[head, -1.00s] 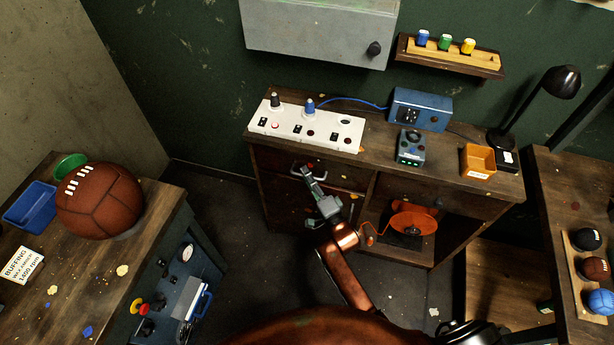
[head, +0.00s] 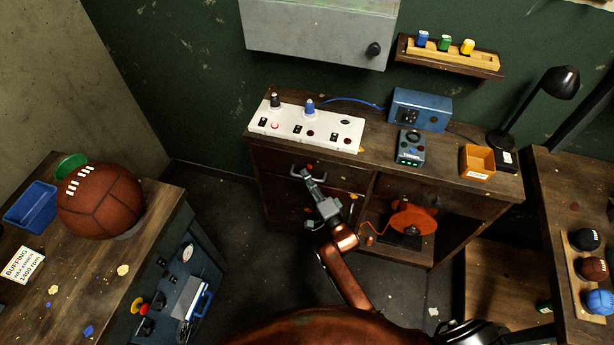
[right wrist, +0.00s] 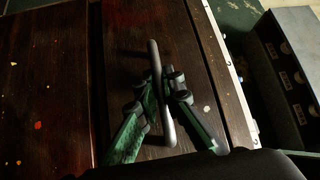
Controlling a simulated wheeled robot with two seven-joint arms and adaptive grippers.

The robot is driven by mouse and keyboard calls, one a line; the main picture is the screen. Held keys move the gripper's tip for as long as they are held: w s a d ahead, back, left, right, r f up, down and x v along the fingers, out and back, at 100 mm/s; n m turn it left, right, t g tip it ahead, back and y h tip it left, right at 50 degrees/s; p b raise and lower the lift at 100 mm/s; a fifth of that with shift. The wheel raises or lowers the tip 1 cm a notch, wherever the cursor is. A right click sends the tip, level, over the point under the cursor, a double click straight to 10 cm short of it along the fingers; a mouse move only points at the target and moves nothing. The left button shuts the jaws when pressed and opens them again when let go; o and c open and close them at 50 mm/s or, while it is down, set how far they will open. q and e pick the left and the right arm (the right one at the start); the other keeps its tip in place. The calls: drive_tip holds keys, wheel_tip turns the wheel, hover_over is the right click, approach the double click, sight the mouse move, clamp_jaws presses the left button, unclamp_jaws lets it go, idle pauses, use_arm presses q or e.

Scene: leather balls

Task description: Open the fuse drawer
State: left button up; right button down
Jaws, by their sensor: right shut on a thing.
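The drawer (head: 274,163) is at the top left of the dark wooden bench, under the white socket panel. It has a grey bar handle (head: 293,170), which also shows in the right wrist view (right wrist: 157,75). My right gripper (head: 306,174) reaches the handle from below. In the right wrist view, its green and black fingers (right wrist: 163,90) stand on both sides of the bar, shut on it. The drawer front (right wrist: 191,75) looks closed or nearly closed; I cannot tell a small gap. My left gripper is not in view.
The white socket panel (head: 305,129) lies on the bench top above the drawer. An orange fan-like thing (head: 413,220) sits in the open bay to the right. A side table with a brown ball (head: 99,202) stands at left. Floor between is clear.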

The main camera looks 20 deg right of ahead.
use_arm(q)
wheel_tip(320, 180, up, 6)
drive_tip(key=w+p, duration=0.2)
drive_tip(key=p, duration=0.3)
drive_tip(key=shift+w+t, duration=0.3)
use_arm(e)
drive_tip(key=s+a, duration=0.6)
drive_tip(key=s, duration=0.3)
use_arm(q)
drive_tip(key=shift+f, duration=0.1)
use_arm(e)
drive_tip(key=shift+s, duration=0.1)
drive_tip(key=c, duration=2)
unclamp_jaws()
drive_tip(key=shift+c, duration=0.2)
use_arm(q)
drive_tip(key=shift+p, duration=0.3)
use_arm(e)
drive_tip(key=v, duration=1.2)
drive_tip(key=shift+a, duration=0.1)
